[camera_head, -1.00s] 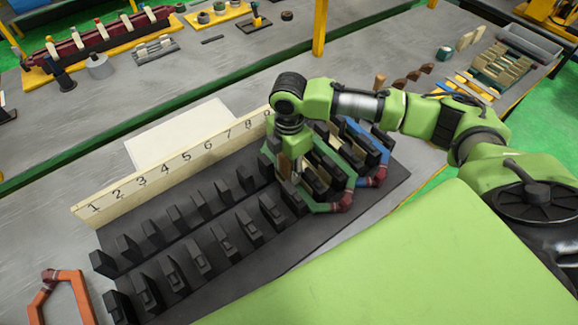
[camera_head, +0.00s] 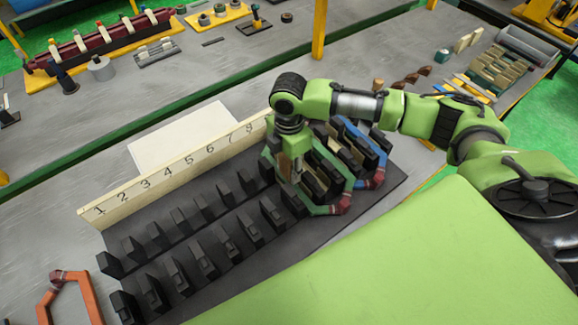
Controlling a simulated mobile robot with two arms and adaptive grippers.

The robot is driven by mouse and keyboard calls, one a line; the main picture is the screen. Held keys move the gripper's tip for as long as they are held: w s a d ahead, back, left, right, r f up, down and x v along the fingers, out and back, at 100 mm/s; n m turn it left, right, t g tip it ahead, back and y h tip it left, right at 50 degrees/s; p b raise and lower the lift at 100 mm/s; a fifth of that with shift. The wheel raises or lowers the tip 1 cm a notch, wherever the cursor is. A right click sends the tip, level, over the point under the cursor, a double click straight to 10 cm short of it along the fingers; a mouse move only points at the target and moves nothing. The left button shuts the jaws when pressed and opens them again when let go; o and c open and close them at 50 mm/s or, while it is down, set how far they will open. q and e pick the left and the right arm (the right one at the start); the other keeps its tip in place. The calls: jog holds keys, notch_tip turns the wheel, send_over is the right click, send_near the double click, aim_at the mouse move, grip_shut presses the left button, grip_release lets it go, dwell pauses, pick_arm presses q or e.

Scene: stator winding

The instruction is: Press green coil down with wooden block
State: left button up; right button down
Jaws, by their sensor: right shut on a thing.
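The green coil (camera_head: 325,209) lies around black teeth toward the right end of the dark slotted stator (camera_head: 240,283). Its near end has a dark red wrapped corner. My right gripper (camera_head: 291,158) points down over the coil's left side, shut on the wooden block (camera_head: 283,164). The block is small and partly hidden by the fingers. It is low among the teeth beside the coil's left side; I cannot tell whether it touches the coil. My left gripper is not in view.
A blue coil (camera_head: 378,155) sits on the teeth just right of the green one. A numbered wooden strip (camera_head: 160,178) runs along the stator's back edge. An orange coil (camera_head: 89,296) lies at lower left. A pale board (camera_head: 185,135) lies behind the strip.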

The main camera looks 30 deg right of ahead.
notch_tip(320, 180, up, 4)
jog(key=p, duration=0.3)
jog(key=shift+r+p, duration=0.15)
jog(key=shift+p, duration=0.15)
notch_tip(320, 180, up, 2)
jog(key=shift+r+p, duration=0.25)
jog(key=shift+p, duration=0.25)
jog(key=shift+r, duration=1.3)
